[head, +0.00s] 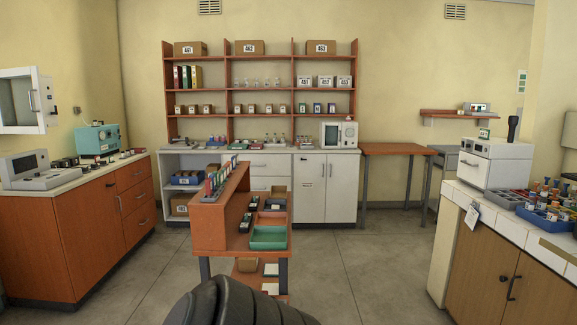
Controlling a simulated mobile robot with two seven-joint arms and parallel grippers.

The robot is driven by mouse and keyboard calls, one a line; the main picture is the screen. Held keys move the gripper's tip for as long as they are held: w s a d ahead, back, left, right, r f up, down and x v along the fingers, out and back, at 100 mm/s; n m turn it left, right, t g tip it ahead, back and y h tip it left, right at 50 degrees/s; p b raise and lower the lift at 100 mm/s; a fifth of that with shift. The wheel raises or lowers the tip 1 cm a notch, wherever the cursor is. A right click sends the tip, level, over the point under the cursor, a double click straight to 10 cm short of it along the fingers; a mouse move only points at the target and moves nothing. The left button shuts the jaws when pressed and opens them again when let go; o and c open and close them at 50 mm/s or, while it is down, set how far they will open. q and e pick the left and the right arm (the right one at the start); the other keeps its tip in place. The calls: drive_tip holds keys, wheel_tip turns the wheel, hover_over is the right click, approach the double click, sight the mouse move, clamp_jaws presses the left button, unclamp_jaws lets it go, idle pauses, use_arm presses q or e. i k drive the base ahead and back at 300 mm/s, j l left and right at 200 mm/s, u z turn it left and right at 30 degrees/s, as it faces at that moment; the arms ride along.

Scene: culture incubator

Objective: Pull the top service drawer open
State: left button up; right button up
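No drawer in view is labelled as the service drawer, so I cannot tell which stack it belongs to. The orange-brown cabinet on the left has a stack of drawers, with its top drawer (132,173) looking shut and flush. The white back bench also has drawers, and its top drawer (270,165) looks shut, partly behind the small shelf cart. Neither of my grippers is in view.
An orange-brown cart (210,232) with a green tray (269,238) stands mid-floor. A dark ribbed object (245,305) fills the bottom centre. A wooden-doored counter (480,270) is at right. Floor (370,270) is open right of the cart and between it and the left cabinet.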

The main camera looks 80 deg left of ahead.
sight(127, 176)
drive_tip(key=u, duration=3.6)
drive_tip(key=i+j+u, duration=0.15)
drive_tip(key=i+u, duration=0.4)
drive_tip(key=i, duration=0.2)
drive_tip(key=i+j+u, duration=0.1)
drive_tip(key=i+u, duration=0.4)
drive_tip(key=i, duration=0.8)
drive_tip(key=i+z, duration=0.45)
drive_tip(key=i+j+z, duration=0.1)
drive_tip(key=i+z, duration=0.35)
drive_tip(key=i, duration=0.2)
drive_tip(key=i+l+z, duration=0.1)
drive_tip(key=i+z, duration=0.3)
drive_tip(key=i, duration=0.2)
drive_tip(key=i+j+z, duration=0.1)
drive_tip(key=i+z, duration=0.3)
drive_tip(key=i, duration=0.2)
drive_tip(key=i+z, duration=0.1)
drive_tip(key=i, duration=1.3)
